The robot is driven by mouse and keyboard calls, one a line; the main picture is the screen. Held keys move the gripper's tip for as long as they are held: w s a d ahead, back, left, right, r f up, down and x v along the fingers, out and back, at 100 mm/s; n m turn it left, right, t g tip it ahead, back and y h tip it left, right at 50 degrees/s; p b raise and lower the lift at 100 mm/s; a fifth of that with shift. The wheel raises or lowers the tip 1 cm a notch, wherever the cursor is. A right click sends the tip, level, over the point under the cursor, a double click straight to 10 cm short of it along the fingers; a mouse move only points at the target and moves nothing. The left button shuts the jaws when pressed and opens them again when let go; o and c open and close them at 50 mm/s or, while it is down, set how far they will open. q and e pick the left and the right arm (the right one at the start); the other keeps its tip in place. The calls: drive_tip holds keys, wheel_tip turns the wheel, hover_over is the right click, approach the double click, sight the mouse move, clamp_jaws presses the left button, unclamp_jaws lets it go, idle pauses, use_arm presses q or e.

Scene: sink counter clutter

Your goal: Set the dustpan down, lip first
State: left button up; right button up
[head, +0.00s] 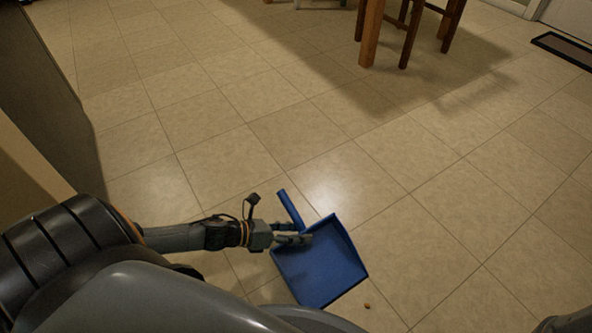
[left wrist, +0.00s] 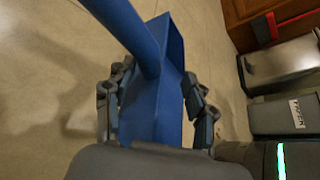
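The blue dustpan (head: 320,268) is low over or on the tiled floor, its handle (head: 290,208) pointing up-left and its wide edge toward the lower right. I cannot tell whether its lip touches the tiles. My left gripper (head: 294,240) is over the place where handle and pan meet. In the left wrist view, the fingers (left wrist: 158,108) stand wide apart on either side of the blue dustpan (left wrist: 172,50), with the handle (left wrist: 130,28) passing between them. No clear grip on it shows.
A small brown crumb (head: 367,306) lies just beyond the pan's right edge. A wooden chair or table (head: 370,35) stands at the back, with a dark mat (head: 565,48) at far right. The left wrist view shows bins (left wrist: 285,62) by a wooden cabinet (left wrist: 272,14). The middle floor is clear.

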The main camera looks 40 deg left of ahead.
use_arm(q)
drive_tip(key=shift+s+a+r, duration=0.15)
drive_tip(key=shift+s+a, duration=0.2)
drive_tip(key=shift+s, duration=0.1)
drive_tip(key=v, duration=1)
drive_tip(key=shift+s+a+r, duration=0.15)
drive_tip(key=shift+a+r, duration=0.1)
drive_tip(key=shift+a, duration=0.05)
